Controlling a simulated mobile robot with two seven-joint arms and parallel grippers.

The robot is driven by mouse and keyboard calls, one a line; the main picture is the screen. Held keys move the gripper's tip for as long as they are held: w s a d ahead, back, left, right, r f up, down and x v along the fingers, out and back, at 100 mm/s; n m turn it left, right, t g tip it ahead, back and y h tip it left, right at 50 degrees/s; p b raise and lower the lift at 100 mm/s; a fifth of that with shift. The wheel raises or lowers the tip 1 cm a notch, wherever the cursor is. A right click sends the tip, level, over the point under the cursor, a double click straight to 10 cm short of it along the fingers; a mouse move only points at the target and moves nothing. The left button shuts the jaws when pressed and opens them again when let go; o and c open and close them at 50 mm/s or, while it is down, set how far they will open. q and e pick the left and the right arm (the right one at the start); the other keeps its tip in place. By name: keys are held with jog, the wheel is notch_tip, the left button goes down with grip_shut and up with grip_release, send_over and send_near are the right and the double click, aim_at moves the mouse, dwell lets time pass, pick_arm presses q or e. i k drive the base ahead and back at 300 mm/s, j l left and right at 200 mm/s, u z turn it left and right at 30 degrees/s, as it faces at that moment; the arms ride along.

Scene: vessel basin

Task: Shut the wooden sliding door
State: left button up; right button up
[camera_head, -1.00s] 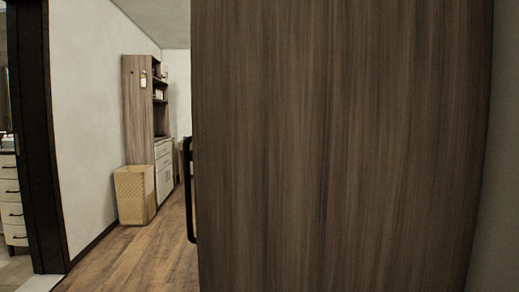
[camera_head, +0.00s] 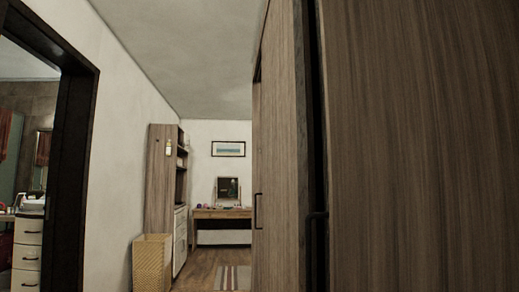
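A large brown wood-grain panel (camera_head: 425,150) fills the right side of the head view, close to me. To its left a narrow dark vertical gap (camera_head: 316,120) separates it from a second wood-grain panel (camera_head: 283,150), which runs away from me. A black bar handle (camera_head: 257,211) is on the far part of the second panel. I cannot tell for certain which panel is the sliding door. Neither of my grippers is in view.
A dark-framed doorway (camera_head: 75,160) at left opens to a room with white drawers (camera_head: 27,255). A woven basket (camera_head: 150,262) and a tall shelf cabinet (camera_head: 160,180) stand along the left wall. A wooden desk (camera_head: 222,213) is at the back.

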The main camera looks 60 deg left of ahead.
aim_at(288, 194)
jog(key=k+j+u, duration=0.1)
jog(key=u, duration=0.3)
jog(key=k+j+u, duration=0.1)
jog(key=u, duration=0.3)
jog(key=k+j+u, duration=0.15)
jog(key=u, duration=0.9)
